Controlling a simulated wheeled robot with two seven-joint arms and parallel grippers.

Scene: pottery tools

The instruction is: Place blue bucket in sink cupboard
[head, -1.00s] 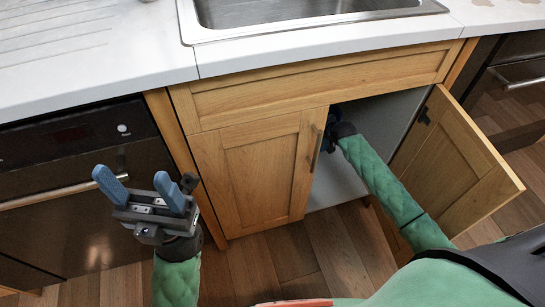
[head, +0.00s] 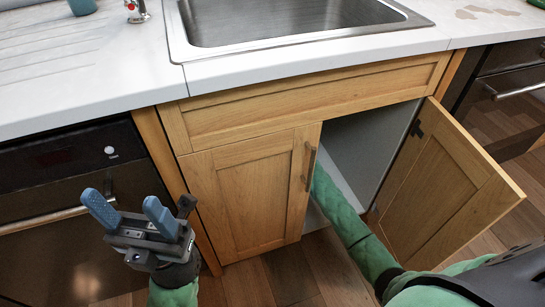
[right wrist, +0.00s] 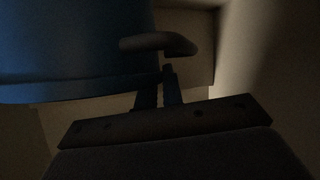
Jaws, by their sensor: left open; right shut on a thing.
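The sink cupboard (head: 250,185) stands under the sink. Its right door (head: 445,190) is open and its left door is shut. My right arm reaches into the open side, and its gripper is hidden behind the left door in the head view. In the dark right wrist view, the blue bucket (right wrist: 70,50) fills the upper left. My right gripper (right wrist: 166,75) is shut on the bucket's dark handle (right wrist: 160,43) or a part by it; the exact contact is too dark to tell. My left gripper (head: 128,210) is open and empty in front of the left appliance.
The steel sink (head: 290,22) is set in the white worktop (head: 80,80). A dark oven (head: 75,220) is left of the cupboard, and another dark appliance (head: 505,90) is at the right. Wooden floor (head: 300,270) shows in front.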

